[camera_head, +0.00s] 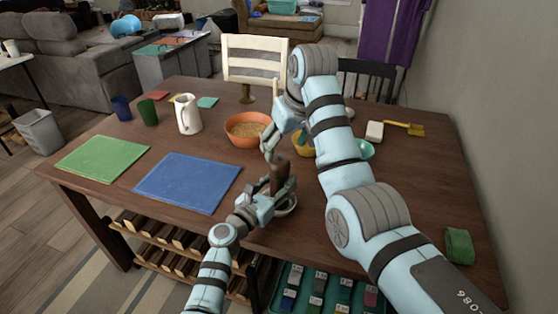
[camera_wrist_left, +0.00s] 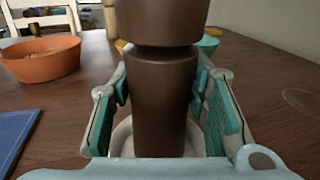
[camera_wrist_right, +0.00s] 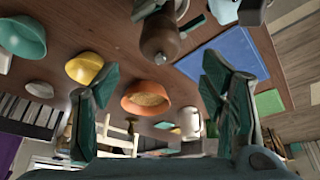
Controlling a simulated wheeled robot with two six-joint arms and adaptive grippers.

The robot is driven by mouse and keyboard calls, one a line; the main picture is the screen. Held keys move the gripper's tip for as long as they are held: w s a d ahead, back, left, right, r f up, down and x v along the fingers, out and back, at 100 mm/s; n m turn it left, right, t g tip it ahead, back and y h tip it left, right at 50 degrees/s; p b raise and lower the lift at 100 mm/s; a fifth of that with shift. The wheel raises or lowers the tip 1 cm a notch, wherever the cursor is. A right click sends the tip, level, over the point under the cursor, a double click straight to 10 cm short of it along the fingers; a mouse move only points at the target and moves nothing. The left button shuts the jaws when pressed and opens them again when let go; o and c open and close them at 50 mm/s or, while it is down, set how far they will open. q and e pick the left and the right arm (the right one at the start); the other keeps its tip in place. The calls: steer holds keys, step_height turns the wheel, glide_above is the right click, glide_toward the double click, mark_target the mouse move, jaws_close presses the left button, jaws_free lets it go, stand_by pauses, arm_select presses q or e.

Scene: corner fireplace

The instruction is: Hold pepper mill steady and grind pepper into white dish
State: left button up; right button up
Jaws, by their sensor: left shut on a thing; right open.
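The brown pepper mill (camera_head: 279,174) stands upright at the table's near side. My left gripper (camera_head: 272,193) is shut around its lower body; the left wrist view shows the mill (camera_wrist_left: 160,95) between both finger pads. The white dish (camera_head: 289,206) is at the mill's base, partly hidden by it and my gripper; its pale rim (camera_wrist_left: 122,138) shows behind the mill. Whether the mill touches the dish is unclear. My right gripper (camera_head: 268,147) is open and empty just beyond the mill. In the right wrist view the mill (camera_wrist_right: 160,38) is beyond the spread fingertips.
An orange bowl (camera_head: 246,139) with grainy contents, a yellow bowl (camera_head: 302,146) and a teal bowl (camera_head: 366,150) stand behind. A white jug (camera_head: 188,115), blue mat (camera_head: 187,183) and green mat (camera_head: 103,158) are on the left. A green block (camera_head: 459,246) lies at right.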

mark_target(280, 160)
steer(key=x, duration=0.8)
steer(key=shift+w+f, duration=0.1)
steer(key=shift+f, duration=0.05)
steer(key=shift+c, duration=0.4)
steer(key=c, duration=1.1)
steer(key=m+h, duration=0.1)
steer(key=m, duration=0.4)
steer(key=shift+t+h, duration=0.3)
steer(key=shift+h, duration=0.1)
steer(key=o, duration=1.2)
